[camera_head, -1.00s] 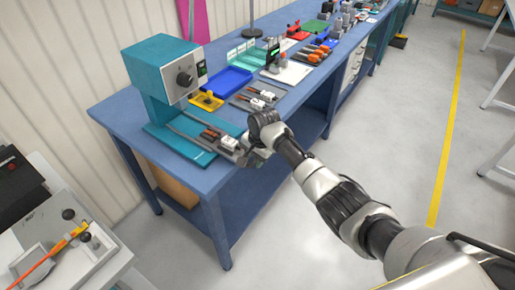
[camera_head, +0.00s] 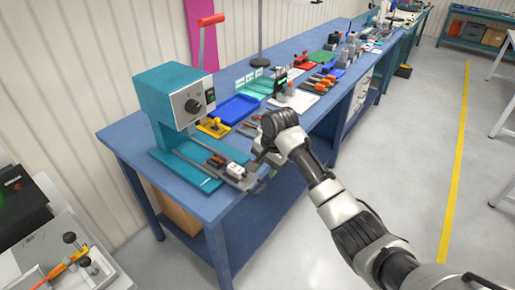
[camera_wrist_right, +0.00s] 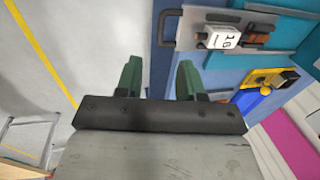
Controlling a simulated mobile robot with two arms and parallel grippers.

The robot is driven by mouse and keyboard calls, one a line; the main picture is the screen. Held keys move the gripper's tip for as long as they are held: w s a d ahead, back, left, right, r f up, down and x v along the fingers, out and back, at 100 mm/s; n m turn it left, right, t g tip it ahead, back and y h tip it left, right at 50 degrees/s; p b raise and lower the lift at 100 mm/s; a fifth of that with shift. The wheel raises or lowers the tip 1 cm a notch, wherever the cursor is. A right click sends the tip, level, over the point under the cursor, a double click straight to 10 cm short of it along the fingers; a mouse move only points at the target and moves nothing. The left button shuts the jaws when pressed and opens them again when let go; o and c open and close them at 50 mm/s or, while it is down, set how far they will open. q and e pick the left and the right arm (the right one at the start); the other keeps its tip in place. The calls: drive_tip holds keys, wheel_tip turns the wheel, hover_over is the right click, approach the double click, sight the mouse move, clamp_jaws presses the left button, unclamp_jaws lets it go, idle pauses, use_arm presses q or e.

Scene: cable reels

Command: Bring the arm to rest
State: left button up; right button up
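My right arm comes in from the lower right in the head view and reaches over the front edge of the blue workbench (camera_head: 125,137). My right gripper shows in the right wrist view (camera_wrist_right: 158,64), with its two green fingers apart and nothing between them. In the head view its fingers are largely hidden by the wrist. A grey plate (camera_wrist_right: 200,17) with a bar handle and a white labelled block (camera_wrist_right: 222,38) lies beyond and to the right of the fingers, apart from them. My left gripper is not in view.
A teal press (camera_head: 170,90) with a red-tipped lever stands at the bench's near end. A blue tray (camera_head: 234,107) and a yellow fixture (camera_head: 213,128) sit behind the arm. Several tools line the bench further back. Grey floor (camera_head: 415,165) with a yellow line is clear to the right.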

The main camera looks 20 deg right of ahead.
drive_tip(key=s+d+f+n+b, duration=0.1)
drive_tip(key=s+f, duration=0.3)
drive_tip(key=f, duration=0.8)
drive_tip(key=s+d+f+n, duration=0.1)
drive_tip(key=s+f+n, duration=0.15)
drive_tip(key=f, duration=0.95)
drive_tip(key=s+d+f+n+h+b, duration=0.1)
drive_tip(key=s+d+f+n, duration=0.1)
drive_tip(key=s+f, duration=1.2)
drive_tip(key=s+f+n, duration=0.2)
drive_tip(key=s+f, duration=0.3)
drive_tip(key=s, duration=0.6)
drive_tip(key=s+d+f+n+b, duration=0.1)
drive_tip(key=s+f+n, duration=0.2)
drive_tip(key=s, duration=0.8)
drive_tip(key=s+f+n, duration=0.2)
drive_tip(key=s+f, duration=0.5)
drive_tip(key=s, duration=0.4)
drive_tip(key=shift+s+d+f+g+b, duration=0.2)
drive_tip(key=shift+s+f+g+b, duration=0.1)
drive_tip(key=shift+f+g+b, duration=0.1)
